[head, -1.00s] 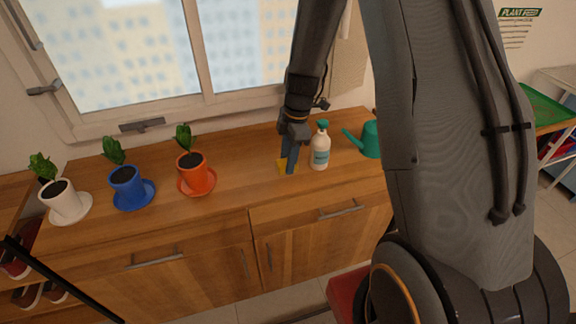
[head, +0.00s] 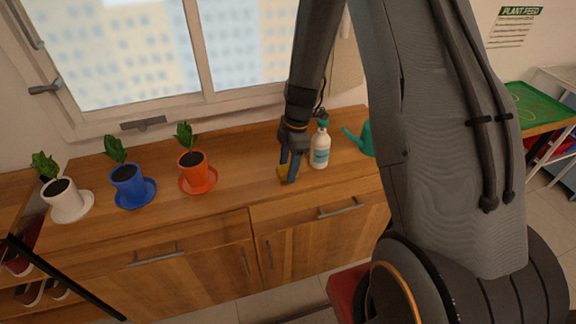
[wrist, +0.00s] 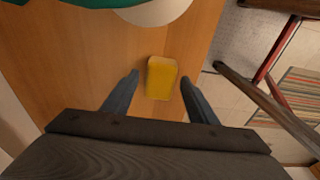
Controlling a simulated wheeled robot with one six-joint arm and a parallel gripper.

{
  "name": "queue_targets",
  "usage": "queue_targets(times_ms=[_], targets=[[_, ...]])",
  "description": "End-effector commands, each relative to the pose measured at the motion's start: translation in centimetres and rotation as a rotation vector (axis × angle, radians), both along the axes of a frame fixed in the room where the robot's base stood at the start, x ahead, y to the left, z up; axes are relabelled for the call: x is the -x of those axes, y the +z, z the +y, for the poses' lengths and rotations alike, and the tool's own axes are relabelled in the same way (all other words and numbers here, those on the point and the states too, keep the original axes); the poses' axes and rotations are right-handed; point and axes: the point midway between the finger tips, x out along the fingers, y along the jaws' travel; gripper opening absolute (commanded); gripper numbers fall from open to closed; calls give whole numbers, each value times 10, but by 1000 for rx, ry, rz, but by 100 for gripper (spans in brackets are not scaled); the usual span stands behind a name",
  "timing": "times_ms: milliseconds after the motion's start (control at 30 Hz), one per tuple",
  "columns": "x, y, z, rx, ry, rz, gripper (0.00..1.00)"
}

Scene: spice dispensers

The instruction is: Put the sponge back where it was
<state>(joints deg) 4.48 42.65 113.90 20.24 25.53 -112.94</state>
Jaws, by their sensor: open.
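A yellow sponge (wrist: 162,78) lies on the wooden counter, close to its front edge. In the head view the sponge (head: 283,173) is partly covered by my gripper's fingers. My gripper (head: 287,180) points down over the sponge, just left of a white spray bottle (head: 320,150) with a green top. In the wrist view my gripper (wrist: 158,84) is open, with one finger on each side of the sponge. Gaps show between the fingers and the sponge.
Potted plants in white (head: 66,203), blue (head: 128,188) and orange (head: 194,173) pots stand on saucers to the left. A teal watering can (head: 364,139) stands right of the bottle. Counter between the orange pot and my gripper is clear.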

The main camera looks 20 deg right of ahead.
Motion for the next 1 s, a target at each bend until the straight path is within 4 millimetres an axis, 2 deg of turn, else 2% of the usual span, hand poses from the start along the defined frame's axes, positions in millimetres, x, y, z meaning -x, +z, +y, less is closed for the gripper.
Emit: queue_targets(times_ms=[267,800,1000], targets=[[-1,10,-1,0,1,-3,53],[-1,96,-15,1,-1,-4,53],[-1,117,-17,0,1,-1,53]])
